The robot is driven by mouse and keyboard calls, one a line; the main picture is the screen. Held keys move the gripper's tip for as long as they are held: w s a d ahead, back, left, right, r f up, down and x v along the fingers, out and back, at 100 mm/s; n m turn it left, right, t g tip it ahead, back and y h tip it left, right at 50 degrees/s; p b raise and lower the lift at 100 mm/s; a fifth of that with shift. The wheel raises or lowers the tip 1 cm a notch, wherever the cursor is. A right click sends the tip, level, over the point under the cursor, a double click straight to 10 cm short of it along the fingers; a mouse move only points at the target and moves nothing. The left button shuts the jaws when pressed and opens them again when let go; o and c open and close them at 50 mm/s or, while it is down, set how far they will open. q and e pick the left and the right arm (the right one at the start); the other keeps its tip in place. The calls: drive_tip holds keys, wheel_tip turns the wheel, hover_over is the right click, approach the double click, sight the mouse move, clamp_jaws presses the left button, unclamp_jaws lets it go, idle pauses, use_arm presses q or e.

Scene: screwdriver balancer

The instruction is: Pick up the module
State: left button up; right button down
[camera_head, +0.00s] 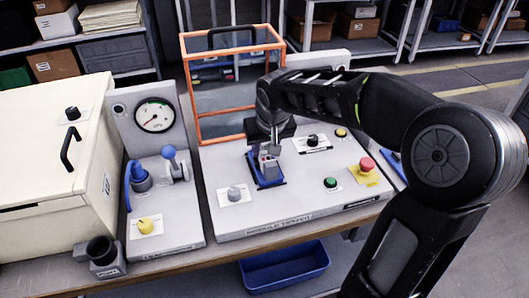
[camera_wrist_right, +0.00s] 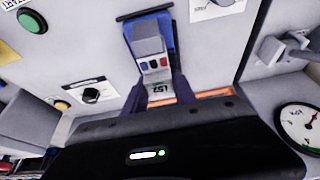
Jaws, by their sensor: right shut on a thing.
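The module (camera_head: 268,163) is a small grey block above a blue holder (camera_head: 263,182) on the sloped face of the module tester. In the right wrist view the module (camera_wrist_right: 152,62) shows small blue and red marks and a printed label, with the blue holder (camera_wrist_right: 164,28) around its far end. My right gripper (camera_head: 273,150) comes down from above and is shut on the module. Its two dark fingers (camera_wrist_right: 157,92) are on either side of the labelled end. I cannot tell whether the module still touches the holder. My left gripper is not in view.
An orange-framed clear guard (camera_head: 222,125) stands behind the holder. A grey knob (camera_head: 234,194), green button (camera_head: 330,183) and red emergency button (camera_head: 367,164) surround it. A gauge panel (camera_head: 155,115) and cream box (camera_head: 45,150) stand left. A blue bin (camera_head: 285,268) is below the bench.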

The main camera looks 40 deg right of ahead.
sight(264, 145)
drive_tip(key=shift+r, duration=0.1)
drive_tip(key=shift+w+r, duration=0.1)
drive_tip(key=shift+r, duration=0.15)
wheel_tip(264, 145, up, 9)
drive_tip(key=shift+r, duration=0.2)
